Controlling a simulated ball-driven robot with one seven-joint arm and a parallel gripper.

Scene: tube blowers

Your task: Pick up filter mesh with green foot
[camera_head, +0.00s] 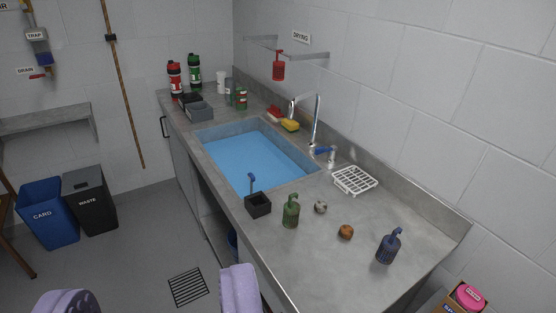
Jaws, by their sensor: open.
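A green, bottle-shaped piece with a hooked top (291,211) stands upright on the grey counter, right of the black square holder. It is the only green piece on the near counter, but it is too small to tell a mesh or a separate foot. A similar dark blue piece (388,246) stands further right, and a similar red one (278,66) is up at the wall rail. My gripper (152,298) shows as two lavender fingers at the bottom edge, wide apart and empty. It is in front of the counter, left of the green piece and apart from it.
A small pale round thing (320,207) and an orange-brown one (346,232) lie near the green piece. The black holder (258,205) with a blue handle stands left. Behind are the sink (258,155), tap (316,122) and white rack (354,180). The counter's front right is clear.

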